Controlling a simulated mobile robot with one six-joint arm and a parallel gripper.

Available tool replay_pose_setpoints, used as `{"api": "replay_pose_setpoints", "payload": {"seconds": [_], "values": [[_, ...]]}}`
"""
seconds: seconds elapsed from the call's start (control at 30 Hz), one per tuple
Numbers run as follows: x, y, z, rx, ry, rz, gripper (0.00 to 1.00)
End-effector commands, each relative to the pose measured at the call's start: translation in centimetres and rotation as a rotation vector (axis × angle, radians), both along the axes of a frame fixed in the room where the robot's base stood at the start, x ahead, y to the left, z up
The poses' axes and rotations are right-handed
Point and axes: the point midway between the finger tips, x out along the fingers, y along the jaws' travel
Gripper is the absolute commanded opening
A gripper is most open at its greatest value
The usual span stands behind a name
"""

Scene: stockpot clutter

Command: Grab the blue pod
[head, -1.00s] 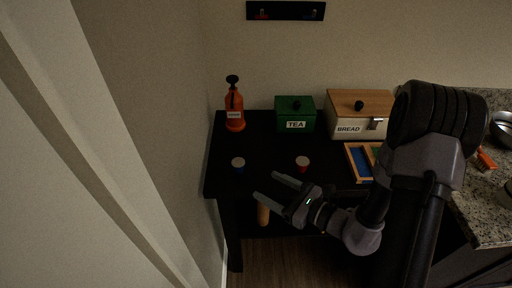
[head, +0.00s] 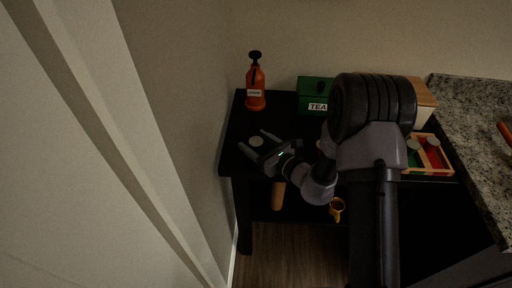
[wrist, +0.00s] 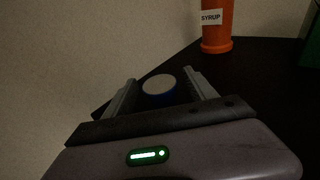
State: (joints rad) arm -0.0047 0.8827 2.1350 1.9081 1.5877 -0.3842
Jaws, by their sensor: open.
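The blue pod (head: 256,141) stands on the black table near its left front corner, its pale round lid facing up. In the wrist view the pod (wrist: 158,88) shows its blue rim below the pale lid. My gripper (head: 253,139) is open, with its two fingers on either side of the pod. In the wrist view my gripper (wrist: 159,77) also has the pod between its fingers, with a gap to each finger. Its front edge partly hides the pod's lower side. I cannot tell the exact height of the fingers over the table.
An orange syrup bottle (head: 255,88) stands behind the pod. A green tea box (head: 315,91) is farther right. My arm mostly hides a red pod (head: 319,145) and the bread box (head: 425,105). A wooden-rimmed tray (head: 447,156) lies at right. A yellow mug (head: 337,209) is below the tabletop.

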Motion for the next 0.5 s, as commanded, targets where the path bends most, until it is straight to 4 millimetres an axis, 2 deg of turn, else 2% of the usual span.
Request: {"api": "replay_pose_setpoints", "payload": {"seconds": [0.13, 0.17, 0.4, 0.47, 0.5], "values": [[-0.02, -0.03, 0.07, 0.0, 0.0, 0.0, 0.65], [-0.02, -0.03, 0.07, 0.0, 0.0, 0.0, 0.61], [-0.04, -0.05, 0.06, 0.0, 0.0, 0.0, 0.14], [-0.05, -0.06, 0.06, 0.0, 0.0, 0.0, 0.03], [-0.05, -0.06, 0.06, 0.0, 0.0, 0.0, 0.03]]}}
